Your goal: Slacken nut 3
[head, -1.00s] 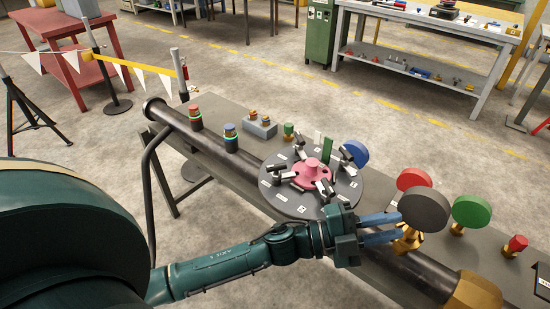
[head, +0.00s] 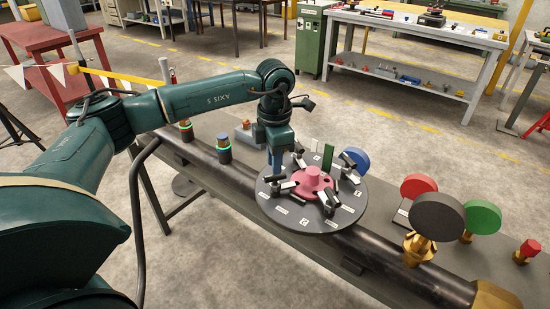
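A dark round flange plate (head: 342,217) with a pink hub (head: 313,180) lies on the bench. Several metal clamp-like pieces with dark ends, such as the one at the lower right (head: 328,198), stand around the hub. Small white labels sit near the plate's rim; they are too small to read surely, so I cannot tell which position is nut 3. My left gripper (head: 277,172) points down at the plate's far-left part, with its blue fingers beside a clamp piece. The fingers overlap in this view, so their gap and any contact are hidden. My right gripper is out of view.
A thick dark pipe (head: 385,262) runs along the bench. A black disc (head: 437,216) on a brass fitting, a red disc (head: 417,185) and a green disc (head: 482,217) stand to the right. A blue disc (head: 356,160) and green upright piece (head: 328,156) stand behind the plate.

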